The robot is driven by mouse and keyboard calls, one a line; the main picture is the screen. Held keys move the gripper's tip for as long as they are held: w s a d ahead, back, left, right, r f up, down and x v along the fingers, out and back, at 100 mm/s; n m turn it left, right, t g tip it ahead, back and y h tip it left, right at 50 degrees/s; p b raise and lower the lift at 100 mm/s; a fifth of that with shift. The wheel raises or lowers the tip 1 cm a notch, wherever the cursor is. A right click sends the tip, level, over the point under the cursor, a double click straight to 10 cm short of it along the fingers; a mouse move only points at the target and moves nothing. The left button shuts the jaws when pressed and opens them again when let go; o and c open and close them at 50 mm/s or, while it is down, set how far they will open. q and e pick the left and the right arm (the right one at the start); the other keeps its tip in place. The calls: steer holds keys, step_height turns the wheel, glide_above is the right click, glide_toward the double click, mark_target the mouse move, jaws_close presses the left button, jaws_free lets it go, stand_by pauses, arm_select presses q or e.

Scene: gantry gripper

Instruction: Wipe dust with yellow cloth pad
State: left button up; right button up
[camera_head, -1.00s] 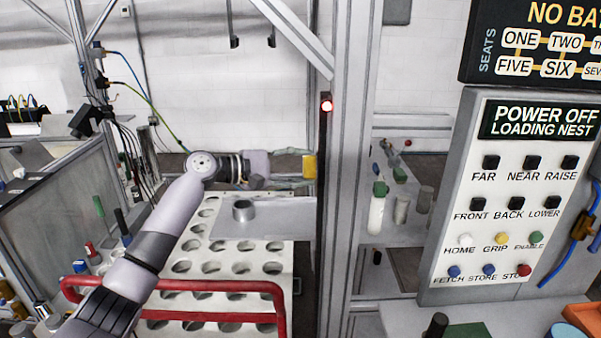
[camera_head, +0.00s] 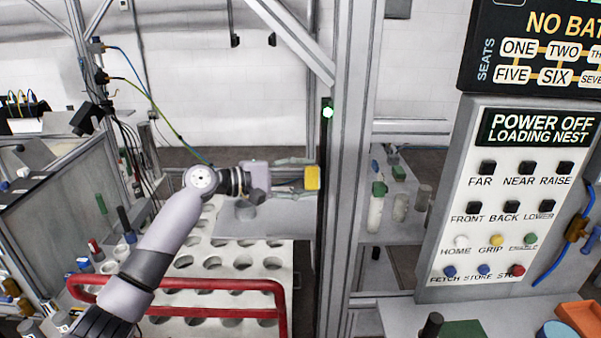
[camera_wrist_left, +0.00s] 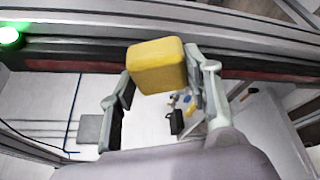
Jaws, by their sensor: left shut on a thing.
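A yellow cloth pad (camera_head: 312,178) is held at the end of my left gripper (camera_head: 298,178), beside a dark vertical strip (camera_head: 323,200) on the grey frame post. In the left wrist view the pad (camera_wrist_left: 157,67) is a rounded yellow block between the fingers of my left gripper (camera_wrist_left: 160,85), which is shut on it. Behind it runs a dark rail (camera_wrist_left: 75,57) with a red edge. Whether the pad touches the rail is hard to tell. No dust can be made out. My right gripper is not in view.
A green lamp (camera_head: 327,112) glows at the top of the strip. A white plate with round holes (camera_head: 255,250) and a red bar (camera_head: 190,283) lie below my arm. A button panel (camera_head: 500,240) stands at the right, beside the grey post (camera_head: 350,150).

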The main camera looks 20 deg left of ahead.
arm_select(q)
steer(key=shift+d, duration=0.1)
steer(key=shift+s+a, duration=0.25)
steer(key=shift+a, duration=0.7)
steer(key=shift+s+a, duration=0.3)
steer(key=shift+a, duration=0.6)
steer(key=shift+s+a, duration=0.25)
steer(key=shift+a, duration=0.7)
steer(key=shift+a+b, duration=0.1)
steer(key=shift+b, duration=0.2)
steer(key=a, duration=0.2)
steer(key=shift+s+a, duration=0.4)
